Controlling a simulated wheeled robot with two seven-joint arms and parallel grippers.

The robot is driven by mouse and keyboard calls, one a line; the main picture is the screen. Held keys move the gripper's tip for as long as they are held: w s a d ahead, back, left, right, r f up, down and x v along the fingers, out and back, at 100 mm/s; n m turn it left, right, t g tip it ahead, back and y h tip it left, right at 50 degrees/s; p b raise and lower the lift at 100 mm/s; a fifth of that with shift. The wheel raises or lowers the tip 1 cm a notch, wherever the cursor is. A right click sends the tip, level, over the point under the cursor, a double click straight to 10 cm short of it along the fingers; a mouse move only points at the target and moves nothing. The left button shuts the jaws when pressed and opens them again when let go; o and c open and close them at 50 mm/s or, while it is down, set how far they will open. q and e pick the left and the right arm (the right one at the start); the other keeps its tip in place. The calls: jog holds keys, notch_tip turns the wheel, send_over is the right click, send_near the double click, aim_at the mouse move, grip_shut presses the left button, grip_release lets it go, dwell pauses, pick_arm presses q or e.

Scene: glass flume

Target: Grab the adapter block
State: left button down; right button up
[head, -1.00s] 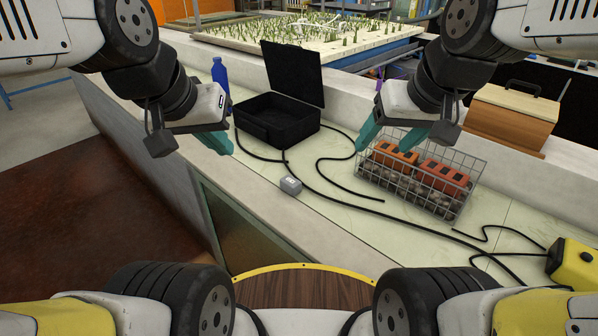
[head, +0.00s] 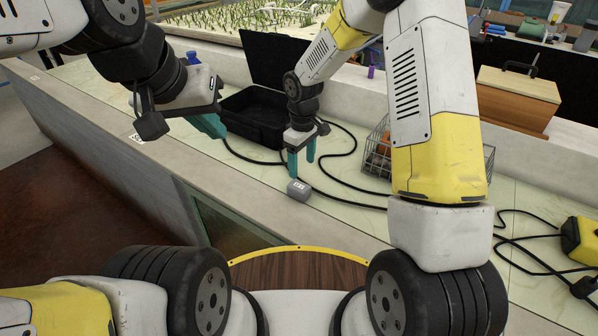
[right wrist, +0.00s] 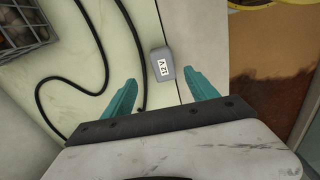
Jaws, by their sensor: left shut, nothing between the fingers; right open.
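The adapter block is a small grey box (head: 299,189) on the pale counter, near its front edge. In the right wrist view the adapter block (right wrist: 163,64) shows a white label reading "12 V", and it lies ahead of the fingertips, roughly between their lines. My right gripper (head: 301,168) points down just behind and above the block in the head view; its teal fingers (right wrist: 160,88) are open with nothing between them. My left gripper (head: 212,128) is shut and empty, above the counter's front edge to the left of the block.
An open black case (head: 254,117) stands behind the right gripper. Black cables (head: 340,200) run over the counter close to the block. A wire basket (head: 374,150) is partly hidden by my right arm. A yellow device (head: 580,240) sits far right.

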aim_at(299, 186)
jog(key=shift+n, duration=0.3)
jog(key=f, duration=0.7)
jog(key=a+f, duration=0.1)
jog(key=f, duration=0.2)
jog(key=shift+w+f, duration=0.1)
jog(key=shift+f, duration=0.15)
grip_shut()
